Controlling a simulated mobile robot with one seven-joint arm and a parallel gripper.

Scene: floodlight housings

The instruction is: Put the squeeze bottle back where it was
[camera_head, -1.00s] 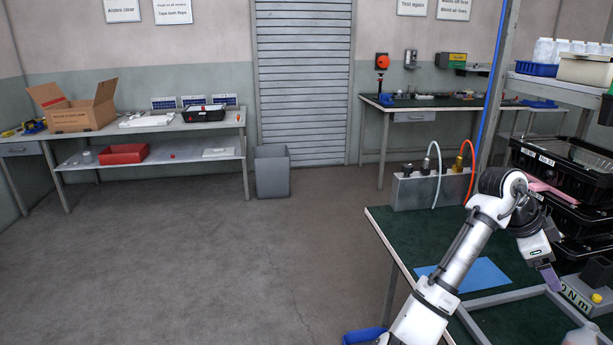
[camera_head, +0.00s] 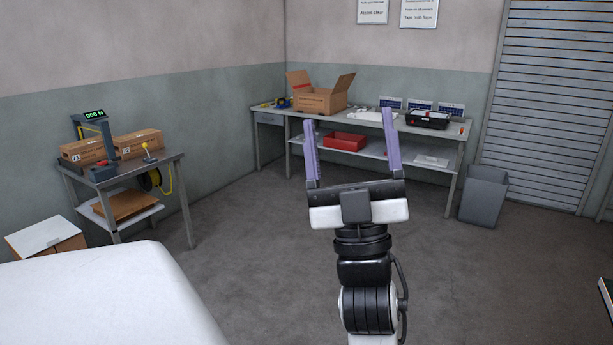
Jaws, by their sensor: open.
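My gripper (camera_head: 350,145) is raised in the middle of the head view. Its two purple fingers point up and stand wide apart, with nothing between them. Behind it in the picture are open floor and the far workbench. I cannot make out a squeeze bottle anywhere in the current view.
A far workbench (camera_head: 438,133) holds an open cardboard box (camera_head: 320,98), a black case (camera_head: 427,119) and, on its lower shelf, a red bin (camera_head: 344,141). A grey waste bin (camera_head: 483,196) stands at right. A side table (camera_head: 128,168) with boxes stands at left. The middle floor is clear.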

